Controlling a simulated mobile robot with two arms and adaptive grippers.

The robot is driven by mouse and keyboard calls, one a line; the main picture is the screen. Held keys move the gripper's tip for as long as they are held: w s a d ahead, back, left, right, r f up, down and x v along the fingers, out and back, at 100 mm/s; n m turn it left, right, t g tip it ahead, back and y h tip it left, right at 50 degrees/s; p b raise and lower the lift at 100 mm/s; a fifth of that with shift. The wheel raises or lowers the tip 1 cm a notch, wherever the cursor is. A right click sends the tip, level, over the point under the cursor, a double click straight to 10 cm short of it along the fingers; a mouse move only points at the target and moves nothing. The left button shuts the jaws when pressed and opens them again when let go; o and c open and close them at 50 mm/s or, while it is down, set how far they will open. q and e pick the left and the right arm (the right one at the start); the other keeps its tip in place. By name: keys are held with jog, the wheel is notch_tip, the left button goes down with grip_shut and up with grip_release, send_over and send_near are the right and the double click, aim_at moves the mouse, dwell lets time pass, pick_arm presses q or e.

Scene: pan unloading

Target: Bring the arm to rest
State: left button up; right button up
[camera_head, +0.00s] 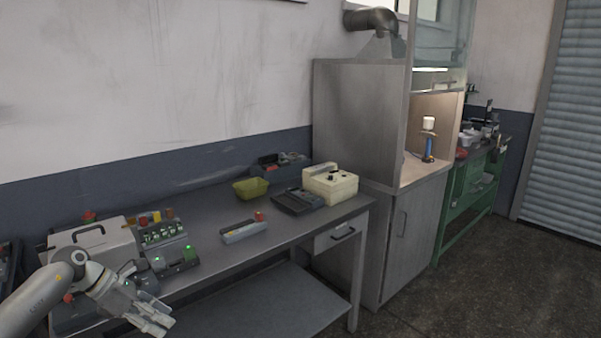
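My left arm (45,298) comes in from the lower left corner. My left gripper (158,321) hangs by the front edge of the grey workbench, pointing down and to the right. Its fingers are small and seen at a slant, so I cannot tell whether they are open or shut. I see nothing held in it. My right gripper and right arm are not in view.
The workbench (215,205) carries a grey case (95,250), a yellow-green bin (250,188), a small grey box (244,231) and a cream device (330,185). A fume cupboard (360,125) stands right of it. Floor (490,290) at right is clear.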

pick_arm(q)
jog(key=w+d+f+n+t+h, duration=0.2)
jog(key=d+f+n+t+h, duration=0.3)
jog(key=d+f+n, duration=0.65)
jog(key=s+a+f+n+t+y, duration=0.2)
jog(key=s+f+n+y, duration=0.25)
jog(key=f+n, duration=0.55)
jog(key=s+a+f+n+t+y, duration=0.25)
jog(key=s+f+n, duration=0.4)
jog(key=f, duration=0.65)
jog(key=s+a+f+n+g+y, duration=0.1)
jog(key=s+f+n+g+y, duration=0.1)
jog(key=s+f+n, duration=0.5)
jog(key=s+f+n+g+y, duration=0.3)
jog(key=s+f, duration=0.5)
jog(key=s, duration=0.5)
jog(key=s+d+f+n+g, duration=0.1)
jog(key=s+f+n+g, duration=0.1)
jog(key=s, duration=1)
jog(key=s+d+f+n+g, duration=0.2)
jog(key=s+f+n+g, duration=0.1)
jog(key=s, duration=0.9)
jog(key=shift+s+f+n, duration=0.4)
jog(key=shift+f+n, duration=0.2)
jog(key=shift+f, duration=0.05)
jog(key=shift+g, duration=0.25)
